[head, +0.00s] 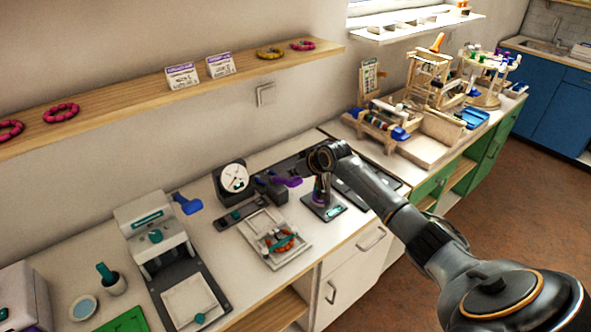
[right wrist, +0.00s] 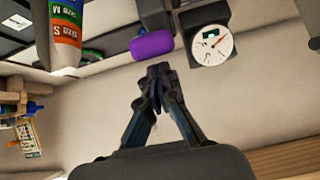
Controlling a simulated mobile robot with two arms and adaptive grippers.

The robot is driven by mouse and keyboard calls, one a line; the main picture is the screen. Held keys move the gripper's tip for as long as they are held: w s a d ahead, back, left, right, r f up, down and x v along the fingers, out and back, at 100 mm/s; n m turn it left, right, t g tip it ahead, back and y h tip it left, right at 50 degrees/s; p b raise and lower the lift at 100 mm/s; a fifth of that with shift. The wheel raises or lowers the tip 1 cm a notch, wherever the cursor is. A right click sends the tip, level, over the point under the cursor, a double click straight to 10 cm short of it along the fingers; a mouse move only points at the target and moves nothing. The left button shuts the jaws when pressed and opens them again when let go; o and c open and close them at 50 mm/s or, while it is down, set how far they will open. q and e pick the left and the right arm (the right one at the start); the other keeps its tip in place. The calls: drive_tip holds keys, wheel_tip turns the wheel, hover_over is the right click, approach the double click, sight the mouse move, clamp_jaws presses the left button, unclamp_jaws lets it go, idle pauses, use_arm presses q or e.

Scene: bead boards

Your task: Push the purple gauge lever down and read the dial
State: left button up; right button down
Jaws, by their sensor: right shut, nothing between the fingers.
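The dial gauge (head: 233,179) is a dark box with a round white face, standing on the bench against the wall. The purple lever (head: 291,181) sticks out to the right of a dark block beside the gauge. Its rounded purple end (right wrist: 152,45) is close in the right wrist view, which is upside down. My right gripper (right wrist: 158,70) is shut and empty, its tips just above the lever, seemingly with a small gap. My left gripper is out of view.
A pale tray (head: 299,252) with beads lies in front of the gauge. A labelled striped column (right wrist: 66,35) stands close beside the lever. A wooden shelf (head: 110,107) runs above the bench.

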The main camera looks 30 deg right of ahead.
drive_tip(key=shift+s+f, duration=0.2)
drive_tip(key=shift+f, duration=0.05)
drive_tip(key=shift+w, duration=0.1)
drive_tip(key=shift+f, duration=0.1)
